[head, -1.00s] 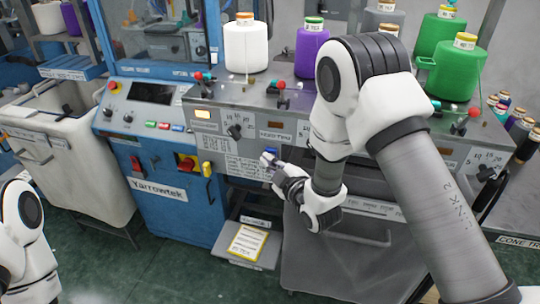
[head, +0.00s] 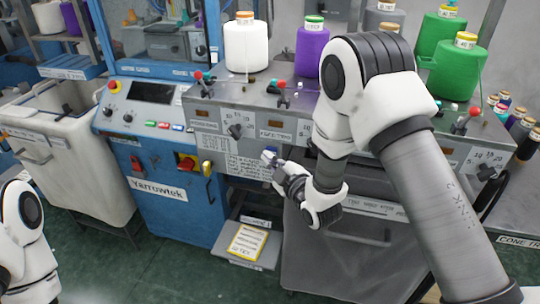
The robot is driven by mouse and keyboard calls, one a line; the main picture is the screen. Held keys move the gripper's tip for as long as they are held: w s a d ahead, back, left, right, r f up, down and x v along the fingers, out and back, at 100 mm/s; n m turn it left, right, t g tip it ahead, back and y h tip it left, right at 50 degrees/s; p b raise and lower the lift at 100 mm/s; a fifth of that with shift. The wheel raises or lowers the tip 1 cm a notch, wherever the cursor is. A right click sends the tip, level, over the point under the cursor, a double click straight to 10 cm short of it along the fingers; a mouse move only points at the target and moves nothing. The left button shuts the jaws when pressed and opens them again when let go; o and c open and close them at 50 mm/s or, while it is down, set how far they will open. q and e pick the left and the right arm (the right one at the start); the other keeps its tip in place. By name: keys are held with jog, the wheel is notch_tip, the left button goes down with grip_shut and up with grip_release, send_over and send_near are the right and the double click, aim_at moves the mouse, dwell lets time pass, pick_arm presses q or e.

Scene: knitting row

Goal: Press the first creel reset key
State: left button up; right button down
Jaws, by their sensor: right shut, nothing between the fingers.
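The grey creel panel (head: 228,121) runs across the middle, with a dim amber lamp window at its left end (head: 201,112) and another to the right (head: 276,123). Each section has a dark knob, such as the left one (head: 236,131). My right gripper (head: 267,156) is shut and empty, just in front of the panel's lower edge, beside a printed notice (head: 240,166). A small blue patch, possibly a key (head: 281,150), shows just right of its fingertips. I cannot tell whether they touch it. My left arm shows at the lower left; its gripper is out of view.
A white cone (head: 246,47) and a purple cone (head: 311,50) stand above the panel, green cones (head: 458,70) at right. The blue Yarrowtek cabinet (head: 160,160) has a control panel. A white bin (head: 65,160) stands left.

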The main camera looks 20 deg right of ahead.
dwell(0.4)
jog(key=shift+s+a, duration=0.1)
jog(key=shift+s, duration=0.05)
jog(key=s+a, duration=0.3)
jog(key=s, duration=0.2)
jog(key=shift+a+b, duration=0.2)
jog(key=shift+b, duration=0.25)
dwell(0.5)
